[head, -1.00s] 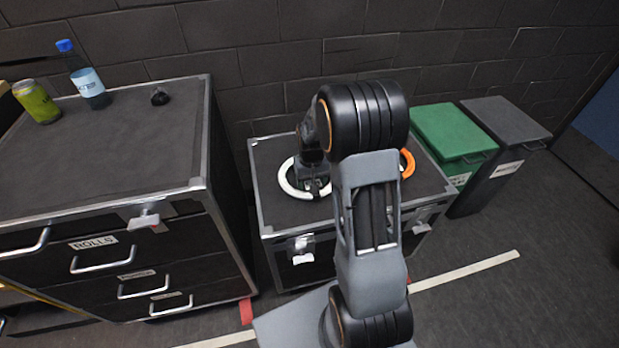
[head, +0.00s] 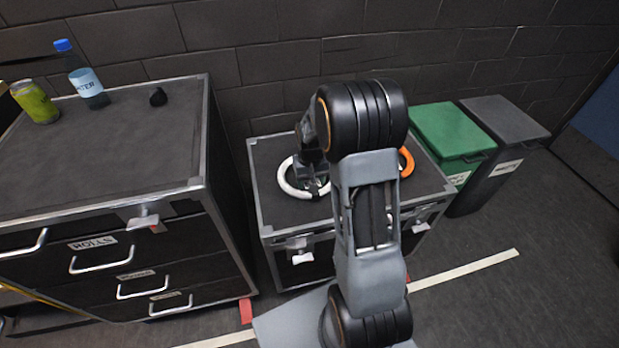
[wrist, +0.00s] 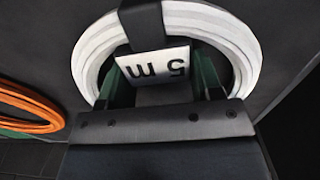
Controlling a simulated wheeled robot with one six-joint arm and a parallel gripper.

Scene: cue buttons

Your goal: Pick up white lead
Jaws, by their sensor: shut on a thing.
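The white lead (head: 292,187) is a coiled ring on top of the low black case (head: 268,180), partly hidden by my arm in the head view. In the wrist view the white lead (wrist: 240,50) fills the upper middle, with a black strap and a white tag (wrist: 155,68) reading "5 m" upside down. My gripper (wrist: 152,92) is shut on the lead at its tag, with one green-edged finger on each side. In the head view my gripper (head: 313,188) is over the front part of the coil. I cannot tell whether the coil is clear of the case top.
An orange lead (head: 406,162) lies to the right on the same case; it also shows in the wrist view (wrist: 30,108). A larger drawer case (head: 100,155) stands left, with a bottle (head: 87,82), a can (head: 36,102) and a small black object (head: 158,97). Green (head: 452,130) and grey bins (head: 507,118) stand right.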

